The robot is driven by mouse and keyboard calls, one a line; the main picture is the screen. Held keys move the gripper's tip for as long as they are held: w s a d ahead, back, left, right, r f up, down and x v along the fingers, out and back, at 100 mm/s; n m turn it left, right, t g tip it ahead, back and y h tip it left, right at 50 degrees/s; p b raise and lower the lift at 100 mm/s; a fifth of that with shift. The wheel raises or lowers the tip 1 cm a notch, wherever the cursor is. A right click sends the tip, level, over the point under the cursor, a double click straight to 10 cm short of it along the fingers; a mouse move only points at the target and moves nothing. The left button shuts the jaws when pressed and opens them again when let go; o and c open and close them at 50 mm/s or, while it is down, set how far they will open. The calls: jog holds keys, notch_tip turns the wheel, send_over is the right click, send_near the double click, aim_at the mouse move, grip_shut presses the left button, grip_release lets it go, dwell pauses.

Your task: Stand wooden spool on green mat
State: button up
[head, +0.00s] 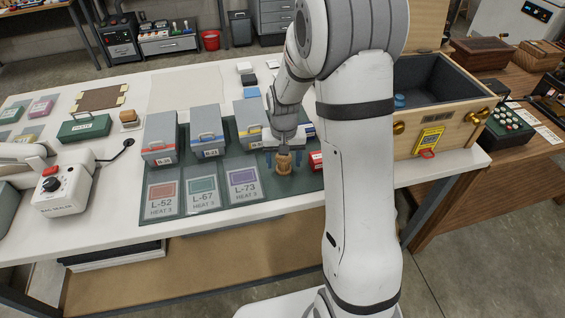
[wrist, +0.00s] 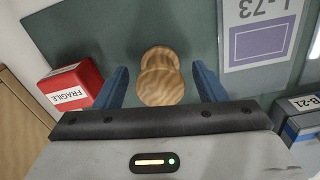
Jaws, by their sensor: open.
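The wooden spool (head: 284,164) looks upright on the dark green mat (head: 302,184), to the right of the L-73 card. In the wrist view, the spool (wrist: 160,78) shows its round top end and part of its lower end, with the mat (wrist: 197,45) around it. My gripper (head: 283,156) is low over the mat at the spool. Its blue fingers are open, one on each side of the spool, with a visible gap on both sides in the wrist view (wrist: 161,82).
A red FRAGILE box (head: 316,160) stands close right of the spool; it also shows in the wrist view (wrist: 70,84). Grey boxes (head: 207,143) stand behind the cards L-52, L-67 and L-73 (head: 243,184). An open wooden crate (head: 450,130) is at right.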

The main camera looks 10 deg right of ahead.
aim_at(284, 158)
notch_tip(284, 158, up, 10)
jog(key=shift+r+b, duration=0.2)
jog(key=shift+b, duration=0.15)
jog(key=s+r+n+t, duration=0.1)
jog(key=s+r, duration=0.2)
jog(key=s, duration=0.7)
jog(key=s+r+t, duration=0.2)
jog(key=s+r, duration=0.2)
jog(key=s, duration=0.7)
jog(key=shift+s+n, duration=0.2)
jog(key=shift+n, duration=0.2)
